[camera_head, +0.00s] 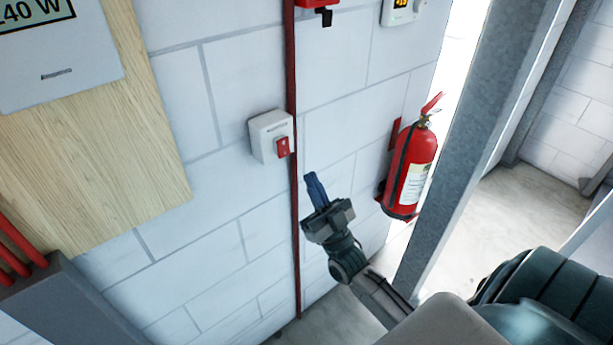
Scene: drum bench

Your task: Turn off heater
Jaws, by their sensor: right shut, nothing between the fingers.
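A white switch box (268,137) with a red rocker switch (283,147) is fixed to the white block wall, just left of a dark red vertical pipe. My right gripper (315,184) comes in from the lower right. Its fingers are shut and empty, pointing up, below and to the right of the switch and apart from it. The heater itself cannot be made out for certain. My left gripper is not in view.
A red fire extinguisher (411,170) hangs on the wall right of my gripper, beside a grey metal post (470,150). The red pipe (293,220) runs down the wall between switch and gripper. A wooden board (90,170) with a white panel (55,60) is at left.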

